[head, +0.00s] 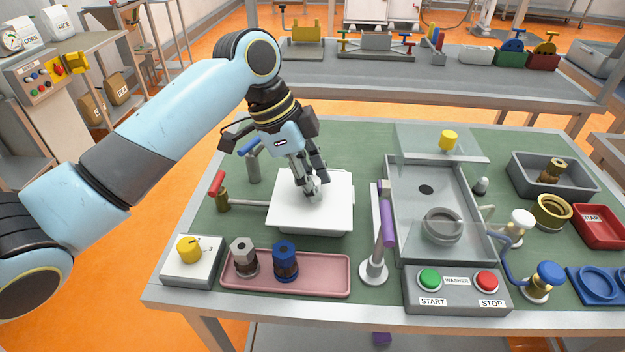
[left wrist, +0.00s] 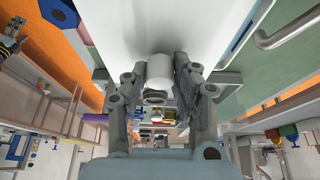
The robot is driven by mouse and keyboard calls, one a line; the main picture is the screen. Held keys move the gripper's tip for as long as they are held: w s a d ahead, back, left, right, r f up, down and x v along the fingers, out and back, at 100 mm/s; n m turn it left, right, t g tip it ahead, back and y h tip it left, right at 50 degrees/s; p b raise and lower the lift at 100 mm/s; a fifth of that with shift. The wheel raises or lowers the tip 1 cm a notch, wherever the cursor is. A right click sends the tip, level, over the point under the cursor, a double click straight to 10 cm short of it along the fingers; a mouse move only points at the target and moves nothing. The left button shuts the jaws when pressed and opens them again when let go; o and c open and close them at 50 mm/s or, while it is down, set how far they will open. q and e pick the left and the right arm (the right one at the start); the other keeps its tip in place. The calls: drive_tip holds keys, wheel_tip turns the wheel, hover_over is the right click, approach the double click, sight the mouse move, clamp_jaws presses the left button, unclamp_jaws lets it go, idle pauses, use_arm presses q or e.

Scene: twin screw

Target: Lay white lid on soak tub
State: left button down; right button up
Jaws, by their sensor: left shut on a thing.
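The white lid (head: 285,215) is a flat square plate at the middle left of the green table. It looks level. My left gripper (head: 312,191) comes down from above and is shut on the lid's small white knob, which shows between the fingers in the left wrist view (left wrist: 160,72). The lid's white underside or top fills the upper part of that view (left wrist: 150,25). The soak tub is mostly or wholly hidden by the lid, so I cannot tell whether the lid touches its rim. My right gripper is not in view.
A red-handled valve (head: 217,184) with a pipe stands left of the lid. A pink tray (head: 325,275) with two hex-headed parts lies in front. A purple-handled lever (head: 386,222) and the grey washer (head: 400,245) stand close on the right.

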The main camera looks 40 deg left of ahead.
sight(314, 172)
use_arm(q)
drive_tip(key=shift+f+b, duration=0.35)
drive_tip(key=shift+f, duration=0.25)
drive_tip(key=shift+w+a+r, duration=0.15)
drive_tip(key=shift+w+a, duration=0.25)
drive_tip(key=shift+w, duration=0.2)
drive_tip(key=shift+w+a, duration=0.4)
drive_tip(key=shift+w, duration=0.25)
drive_tip(key=shift+w+a, duration=0.35)
drive_tip(key=shift+w, duration=0.25)
drive_tip(key=shift+p, duration=0.45)
drive_tip(key=shift+f, duration=0.3)
drive_tip(key=shift+f+p, duration=0.15)
drive_tip(key=shift+p, duration=0.25)
